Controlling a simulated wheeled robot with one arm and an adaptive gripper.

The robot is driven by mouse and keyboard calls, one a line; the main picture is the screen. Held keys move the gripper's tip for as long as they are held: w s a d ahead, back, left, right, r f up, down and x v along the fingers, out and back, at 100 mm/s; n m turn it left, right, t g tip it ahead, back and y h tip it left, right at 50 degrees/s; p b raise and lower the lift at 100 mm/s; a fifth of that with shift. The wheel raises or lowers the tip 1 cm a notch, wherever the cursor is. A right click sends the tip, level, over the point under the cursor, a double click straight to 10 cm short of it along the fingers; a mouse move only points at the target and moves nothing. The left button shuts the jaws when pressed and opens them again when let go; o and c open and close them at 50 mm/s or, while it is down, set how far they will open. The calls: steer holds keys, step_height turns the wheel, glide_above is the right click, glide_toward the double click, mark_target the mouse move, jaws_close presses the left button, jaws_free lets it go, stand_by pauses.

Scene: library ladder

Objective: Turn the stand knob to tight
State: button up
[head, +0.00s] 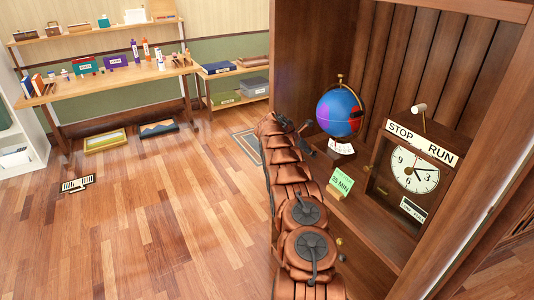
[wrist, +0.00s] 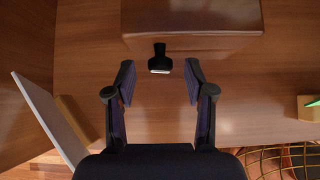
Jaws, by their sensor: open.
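In the wrist view a small black knob (wrist: 159,52) with a pale end sticks out from the near face of a wooden block (wrist: 190,22); I take it for the stand knob. My gripper (wrist: 160,66) is open, with a finger on each side of the knob's near end and gaps on both sides. No contact shows. In the head view the globe (head: 340,111) stands on a dark base with a white marked label (head: 341,147). The end of my arm is beside this base, and the knob cannot be made out there. I cannot read its setting.
A green card (head: 341,184) stands near the globe base; its edge shows in the wrist view (wrist: 311,104). A clock box (head: 415,170) marked STOP and RUN stands to the right. A pale panel (wrist: 47,120) leans left of my gripper. Wooden cabinet walls enclose the shelf.

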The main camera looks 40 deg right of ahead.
steer(key=a+r+m+b, duration=0.1)
steer(key=a+r, duration=0.3)
steer(key=a, duration=0.4)
steer(key=a+r+m+y+b, duration=0.1)
steer(key=a+r, duration=0.3)
steer(key=a, duration=0.5)
steer(key=a+r+m+y+b, duration=0.1)
steer(key=a+r+m+b, duration=0.1)
steer(key=a+r, duration=0.3)
steer(key=shift+s+a+m+t, duration=0.4)
steer(key=shift+a+m, duration=0.3)
steer(key=shift+a, duration=1.4)
steer(key=shift+a, duration=0.1)
steer(key=shift+c, duration=0.2)
